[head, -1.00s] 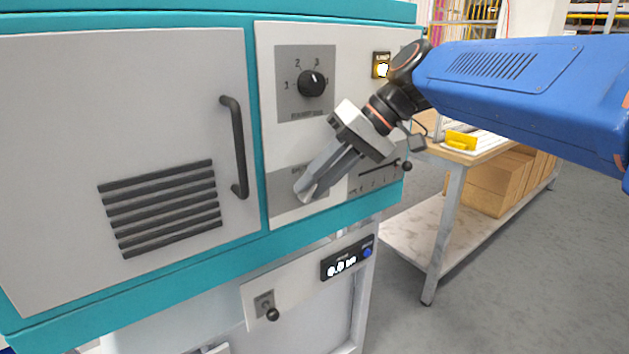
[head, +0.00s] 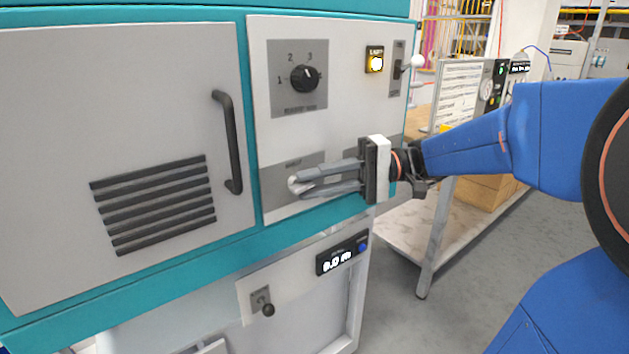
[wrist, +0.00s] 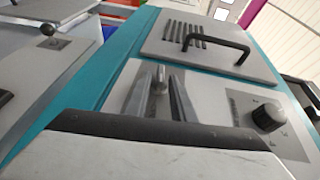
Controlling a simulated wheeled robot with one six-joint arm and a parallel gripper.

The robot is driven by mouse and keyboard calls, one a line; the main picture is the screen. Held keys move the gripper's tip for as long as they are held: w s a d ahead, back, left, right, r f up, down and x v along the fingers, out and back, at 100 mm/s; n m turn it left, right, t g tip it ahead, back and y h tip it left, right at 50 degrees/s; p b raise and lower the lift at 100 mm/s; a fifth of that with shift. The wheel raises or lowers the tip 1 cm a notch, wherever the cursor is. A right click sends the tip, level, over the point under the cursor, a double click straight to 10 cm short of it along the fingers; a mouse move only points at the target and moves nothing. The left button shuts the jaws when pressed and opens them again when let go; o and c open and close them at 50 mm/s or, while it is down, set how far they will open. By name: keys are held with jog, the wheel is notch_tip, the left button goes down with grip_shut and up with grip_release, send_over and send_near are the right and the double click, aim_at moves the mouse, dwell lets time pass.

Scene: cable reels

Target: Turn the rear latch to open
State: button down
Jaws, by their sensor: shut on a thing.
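A small pale metal latch (head: 293,183) sits on a grey labelled plate (head: 283,208) low on the machine's light control panel. My gripper (head: 300,186) reaches it from the right, its fingers roughly level and its jaws shut on the latch. In the wrist view the latch (wrist: 159,80) stands up between the two fingertips. The fingers cover part of the latch and plate, so its exact angle is hard to tell.
A door with a black handle (head: 229,142) is at left. Below is a small black-knobbed lever (head: 267,309). A workbench (head: 420,250) stands at right.

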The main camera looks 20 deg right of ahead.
jog(key=shift+f+y, duration=0.15)
jog(key=shift+y, duration=0.35)
jog(key=shift+m, duration=0.3)
jog(key=c, duration=1.8)
grip_release()
jog(key=shift+c, duration=0.2)
jog(key=d, duration=0.7)
jog(key=shift+s+d, duration=0.2)
jog(key=shift+d, duration=0.05)
jog(key=shift+f, duration=0.1)
